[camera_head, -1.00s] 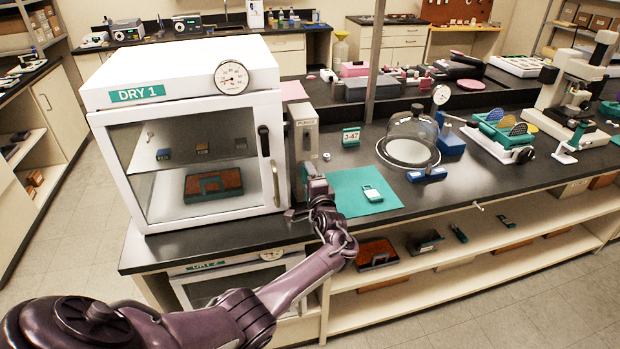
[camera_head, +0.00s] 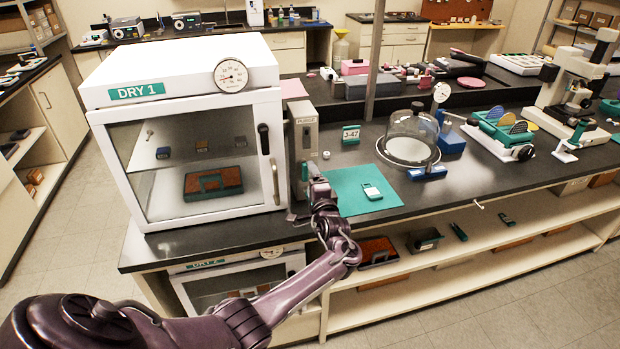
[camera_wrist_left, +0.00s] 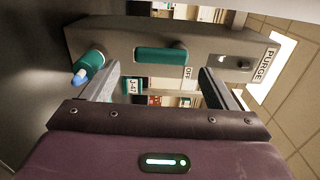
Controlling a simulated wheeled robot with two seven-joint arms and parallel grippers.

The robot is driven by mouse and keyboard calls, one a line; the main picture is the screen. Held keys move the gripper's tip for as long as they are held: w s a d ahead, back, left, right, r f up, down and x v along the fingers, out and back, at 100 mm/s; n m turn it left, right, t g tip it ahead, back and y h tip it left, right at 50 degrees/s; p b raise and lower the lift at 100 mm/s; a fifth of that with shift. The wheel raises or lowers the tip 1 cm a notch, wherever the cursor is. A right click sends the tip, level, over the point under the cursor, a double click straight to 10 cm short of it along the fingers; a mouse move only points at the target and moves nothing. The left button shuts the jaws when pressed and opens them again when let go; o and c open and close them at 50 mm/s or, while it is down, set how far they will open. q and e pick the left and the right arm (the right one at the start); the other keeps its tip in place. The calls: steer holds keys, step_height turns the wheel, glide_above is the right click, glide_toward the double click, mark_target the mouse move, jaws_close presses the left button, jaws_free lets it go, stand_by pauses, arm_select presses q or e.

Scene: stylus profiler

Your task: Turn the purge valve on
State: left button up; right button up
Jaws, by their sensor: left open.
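The purge valve is a grey box marked PURGE (camera_head: 304,140), upright on the bench against the right side of the DRY 1 cabinet. In the left wrist view its face (camera_wrist_left: 222,45) shows sideways, with a teal handle (camera_wrist_left: 162,54) and an OFF label (camera_wrist_left: 187,73) beside it. My left gripper (camera_head: 307,182) is in front of the box's lower part. In the wrist view the open left gripper (camera_wrist_left: 158,72) has one finger on each side of the handle, with gaps, holding nothing. Whether the fingertips reach the handle's depth is unclear. My right gripper is out of view.
The DRY 1 cabinet (camera_head: 180,130) stands close on the left. A teal fitting with a blue tip (camera_wrist_left: 88,68) sticks out near one finger.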

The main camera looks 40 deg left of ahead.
arm_select(q)
steer(key=v, duration=0.5)
steer(key=shift+s+d, duration=0.2)
